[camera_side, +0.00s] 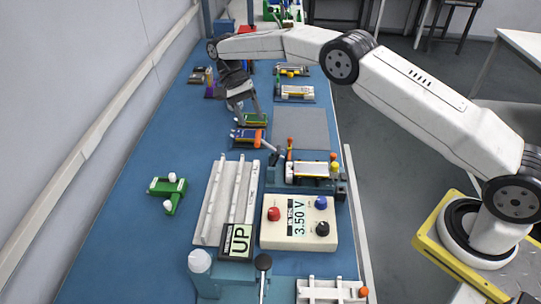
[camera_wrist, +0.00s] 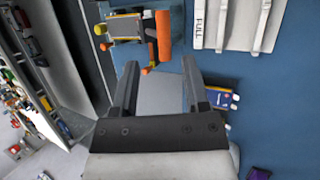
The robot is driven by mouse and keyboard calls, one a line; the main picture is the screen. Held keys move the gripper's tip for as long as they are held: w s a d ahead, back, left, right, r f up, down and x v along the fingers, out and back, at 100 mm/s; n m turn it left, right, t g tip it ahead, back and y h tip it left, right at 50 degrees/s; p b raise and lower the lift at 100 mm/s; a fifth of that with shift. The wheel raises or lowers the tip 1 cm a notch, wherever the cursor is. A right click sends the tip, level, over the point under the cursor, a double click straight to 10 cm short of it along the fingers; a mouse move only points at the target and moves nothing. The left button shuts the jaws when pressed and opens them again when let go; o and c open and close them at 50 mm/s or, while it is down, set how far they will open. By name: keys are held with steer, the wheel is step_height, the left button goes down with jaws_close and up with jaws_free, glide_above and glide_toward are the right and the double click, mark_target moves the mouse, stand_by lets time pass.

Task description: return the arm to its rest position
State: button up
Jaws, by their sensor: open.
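My gripper (camera_side: 247,108) is at the end of my arm, which reaches in from the right over the blue bench. It hangs above the green and orange-blue pouch items on the bench's left-middle part. In the wrist view, my gripper (camera_wrist: 160,72) has its two dark fingers spread apart, with nothing between them but the grey mat below. A green-topped item (camera_side: 255,119) and an orange-and-blue item (camera_side: 250,138) lie close under the fingers in the side view. I cannot tell how much height separates them. A blue item (camera_wrist: 220,98) shows beside the right finger in the wrist view.
A tester reading 3.50 V (camera_side: 298,238), a white railed rack (camera_side: 211,212) and a cell fixture (camera_side: 310,170) stand on the near bench. A green clamp-like piece (camera_side: 169,200) lies left. The grey mat (camera_side: 300,128) is clear. A wall runs along the left.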

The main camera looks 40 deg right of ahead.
steer(key=shift+s+d+r+n+t, duration=0.9)
steer(key=shift+s+r+n+t, duration=0.1)
steer(key=s+d+n+t, duration=0.2)
steer(key=s+n+t, duration=0.1)
steer(key=s, duration=0.9)
steer(key=s+d+n+t, duration=0.3)
steer(key=s+n+t, duration=0.1)
steer(key=s, duration=0.8)
steer(key=shift+s+r, duration=0.2)
steer(key=shift+r, duration=0.05)
